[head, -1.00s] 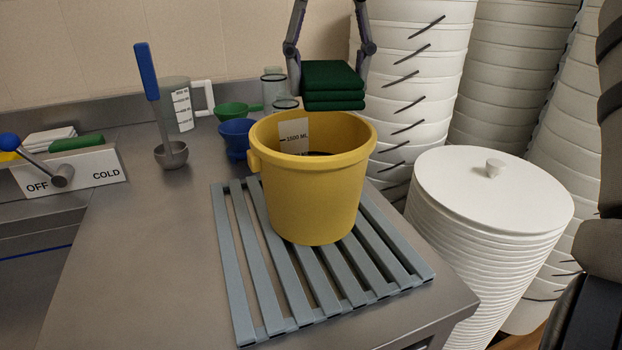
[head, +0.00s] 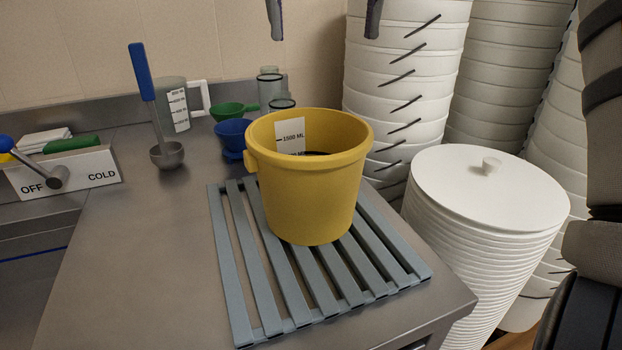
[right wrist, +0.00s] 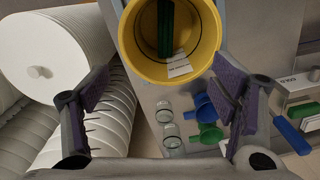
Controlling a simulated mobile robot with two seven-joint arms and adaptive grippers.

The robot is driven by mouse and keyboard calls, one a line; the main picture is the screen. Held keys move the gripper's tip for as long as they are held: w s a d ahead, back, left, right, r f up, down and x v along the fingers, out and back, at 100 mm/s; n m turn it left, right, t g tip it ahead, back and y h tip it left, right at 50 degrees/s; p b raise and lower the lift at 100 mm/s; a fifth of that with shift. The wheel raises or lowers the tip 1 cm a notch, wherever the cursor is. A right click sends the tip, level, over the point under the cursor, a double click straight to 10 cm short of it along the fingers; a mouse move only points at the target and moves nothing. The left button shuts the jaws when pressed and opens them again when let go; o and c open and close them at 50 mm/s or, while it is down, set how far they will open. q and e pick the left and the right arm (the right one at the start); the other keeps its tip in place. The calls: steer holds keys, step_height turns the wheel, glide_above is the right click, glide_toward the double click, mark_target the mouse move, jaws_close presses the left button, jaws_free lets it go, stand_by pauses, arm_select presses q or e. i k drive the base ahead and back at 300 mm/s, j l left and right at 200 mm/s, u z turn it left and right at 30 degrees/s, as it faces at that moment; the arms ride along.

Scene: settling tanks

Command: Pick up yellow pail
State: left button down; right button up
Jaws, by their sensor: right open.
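The yellow pail (head: 308,200) stands upright on the grey slatted rack in the head view. A white label marked 1500 ML shows inside it. In the right wrist view the pail (right wrist: 207,45) is at the top, its mouth facing the camera, with a dark green thing (right wrist: 165,30), probably the folded cloth, inside. My right gripper (head: 323,30) is above the pail, fingers spread wide with nothing between them, only the fingertips showing at the top edge. Both open fingers show in the right wrist view (right wrist: 168,92). My left gripper is not in view.
The slatted rack (head: 231,265) lies on the steel counter (head: 130,265). Tall white stacks (head: 405,90) and a lidded stack (head: 490,200) crowd the right.

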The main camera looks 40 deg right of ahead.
mark_target(308, 162)
steer(key=k, duration=1.5)
